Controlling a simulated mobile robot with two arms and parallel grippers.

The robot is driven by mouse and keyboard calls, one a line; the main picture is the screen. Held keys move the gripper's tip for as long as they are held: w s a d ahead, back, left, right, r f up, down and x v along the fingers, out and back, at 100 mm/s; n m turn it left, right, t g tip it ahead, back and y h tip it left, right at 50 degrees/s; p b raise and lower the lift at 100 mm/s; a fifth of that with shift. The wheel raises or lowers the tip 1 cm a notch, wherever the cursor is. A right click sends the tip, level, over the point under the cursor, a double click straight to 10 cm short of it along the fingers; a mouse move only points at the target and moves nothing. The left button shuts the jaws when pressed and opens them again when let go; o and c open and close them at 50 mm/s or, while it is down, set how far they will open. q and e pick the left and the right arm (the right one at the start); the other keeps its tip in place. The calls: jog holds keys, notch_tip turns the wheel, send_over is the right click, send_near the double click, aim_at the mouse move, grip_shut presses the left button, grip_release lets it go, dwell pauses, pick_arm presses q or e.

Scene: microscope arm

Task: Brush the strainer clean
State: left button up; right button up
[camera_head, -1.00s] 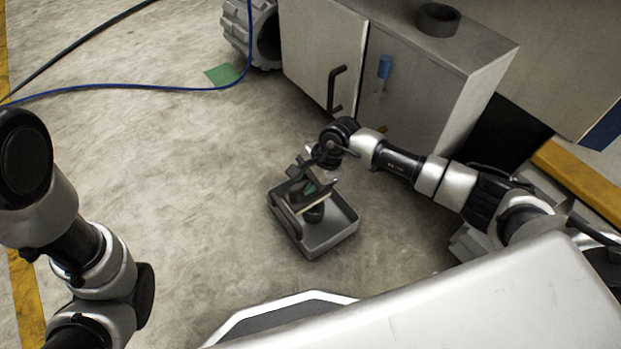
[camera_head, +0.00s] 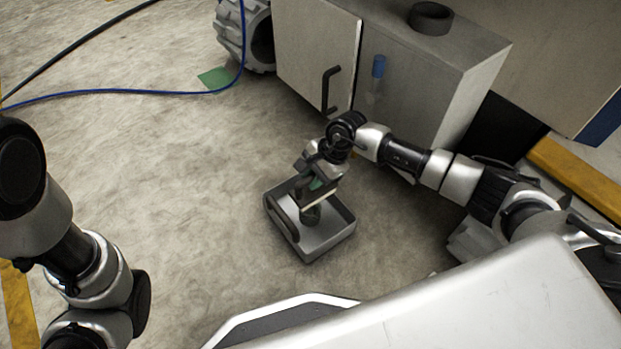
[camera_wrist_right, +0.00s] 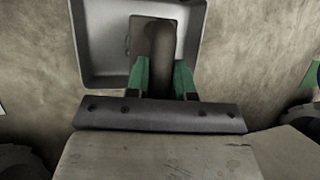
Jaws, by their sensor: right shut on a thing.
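A grey tray (camera_head: 335,243) stands on the floor in the middle of the head view. My right gripper (camera_head: 314,192) reaches down over it. Its green fingers (camera_wrist_right: 161,80) are shut on a dark rounded object (camera_wrist_right: 159,45), which shows as a dark cylinder (camera_head: 310,215) in or just above the tray. I cannot tell whether this is the brush or the strainer.
A grey cabinet (camera_head: 312,55) with a black handle (camera_head: 328,90) stands behind my right arm. A dark ring (camera_head: 430,17) lies on top. A blue thing (camera_head: 379,66) shows at its front. A blue cable (camera_head: 130,92) crosses the floor. Floor left of the tray is clear.

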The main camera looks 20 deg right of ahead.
aim_at(306, 182)
jog(key=shift+s+a+f, duration=0.1)
jog(key=shift+s, duration=0.05)
jog(key=shift+s+a+p, duration=0.25)
jog(key=shift+a, duration=0.4)
jog(key=shift+s+a+p, duration=0.2)
jog(key=shift+a, duration=0.45)
jog(key=shift+d+f, duration=0.1)
jog(key=shift+d, duration=0.1)
jog(key=shift+w+d, duration=0.15)
jog(key=shift+d, duration=0.4)
jog(key=shift+w+d+b, duration=0.35)
jog(key=shift+d+b, duration=0.05)
jog(key=shift+d, duration=0.3)
jog(key=shift+a+r, duration=0.1)
jog(key=shift+r, duration=0.15)
